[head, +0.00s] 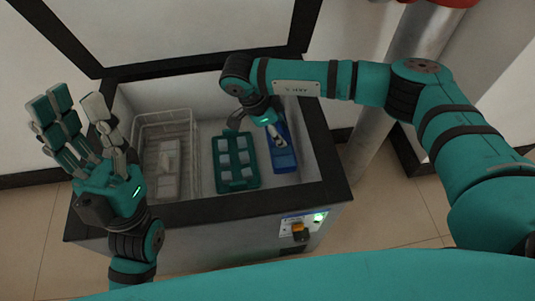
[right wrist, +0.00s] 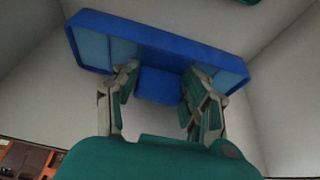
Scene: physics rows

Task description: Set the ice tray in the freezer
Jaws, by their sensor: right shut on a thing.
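The blue ice tray (head: 284,160) is inside the open chest freezer (head: 335,190), on its right side. In the right wrist view the tray (right wrist: 155,35) shows a blue rim and pale blue compartments. The head view does not show clearly whether the tray touches the freezer floor. My left gripper (head: 82,125) is open and empty, raised in front of the freezer's left side.
A green ice tray (head: 253,183) with pale cubes lies in the middle of the freezer, left of the blue tray. A white wire basket (head: 163,125) with pale items stands at the left inside. The freezer lid (head: 180,30) is raised. A control panel (head: 303,224) is on the front.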

